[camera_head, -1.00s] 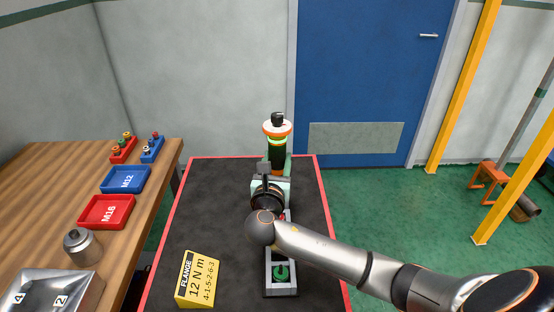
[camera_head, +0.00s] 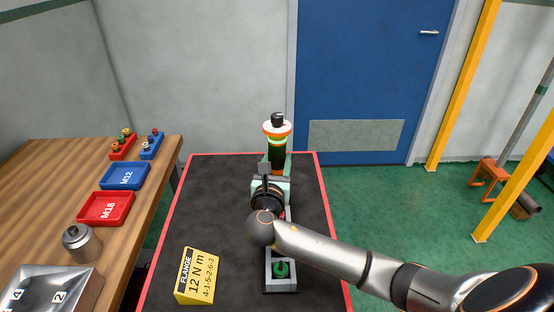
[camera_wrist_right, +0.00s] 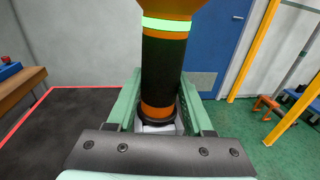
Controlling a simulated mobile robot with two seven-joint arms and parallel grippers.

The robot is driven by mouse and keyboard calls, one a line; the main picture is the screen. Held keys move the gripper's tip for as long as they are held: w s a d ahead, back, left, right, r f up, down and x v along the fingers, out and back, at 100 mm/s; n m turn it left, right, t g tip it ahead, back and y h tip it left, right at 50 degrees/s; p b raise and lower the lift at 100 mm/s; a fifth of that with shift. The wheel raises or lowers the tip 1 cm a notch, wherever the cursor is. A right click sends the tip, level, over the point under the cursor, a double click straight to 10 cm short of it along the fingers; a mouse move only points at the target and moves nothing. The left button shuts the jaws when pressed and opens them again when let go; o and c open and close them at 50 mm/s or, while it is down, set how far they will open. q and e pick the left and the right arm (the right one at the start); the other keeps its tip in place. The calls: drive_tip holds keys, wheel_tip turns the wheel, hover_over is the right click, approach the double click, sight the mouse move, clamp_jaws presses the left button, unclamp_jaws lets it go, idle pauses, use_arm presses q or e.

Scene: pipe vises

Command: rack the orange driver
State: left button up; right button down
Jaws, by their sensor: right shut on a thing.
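The orange driver (camera_head: 277,150) stands upright above the far part of the dark mat, with a black grip, orange bands and a lit green ring. It fills the middle of the right wrist view (camera_wrist_right: 163,75), where its top is cut off. My right gripper (camera_head: 277,168) is shut on it, with a pale green finger on each side in the wrist view. A grey holder (camera_head: 281,288) with a green round part lies nearer on the mat, partly hidden by my right arm. I cannot tell if it is the rack. My left gripper is not in view.
A yellow sign (camera_head: 198,277) reading "FLANGE 12 N m" stands on the red-edged mat (camera_head: 225,200). The wooden bench at left holds a red M16 tray (camera_head: 106,209), a blue M12 tray (camera_head: 125,177), a metal canister (camera_head: 80,243) and a metal box. The mat's left middle is clear.

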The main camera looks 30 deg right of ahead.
drive_tip(key=shift+c, duration=1.1)
unclamp_jaws()
drive_tip(key=shift+f, duration=0.25)
drive_tip(key=v, duration=1.2)
drive_tip(key=shift+s+a+r, duration=0.15)
drive_tip(key=shift+s, duration=0.05)
